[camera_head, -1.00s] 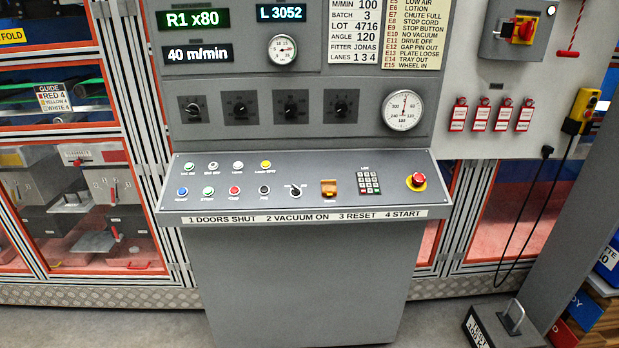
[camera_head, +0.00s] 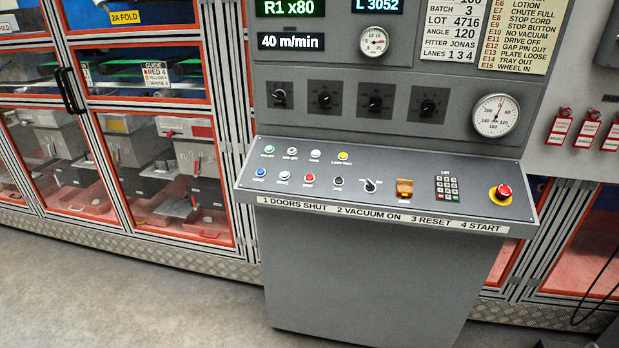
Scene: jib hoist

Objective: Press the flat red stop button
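The flat red button (camera_head: 309,180) sits in the lower row of buttons on the sloped panel (camera_head: 410,215) of the grey console. It lies between a green button (camera_head: 284,176) and a black one (camera_head: 338,182). Its small label is too blurred to read. A red mushroom knob on a yellow base (camera_head: 501,194) stands at the panel's right end. Neither of my grippers shows in this view.
The console body (camera_head: 365,275) stands on the floor. Cabinets with orange-framed clear doors (camera_head: 170,175) line the left. Open grey floor (camera_head: 120,295) lies at the front left. A dark cable (camera_head: 598,290) hangs at the right edge.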

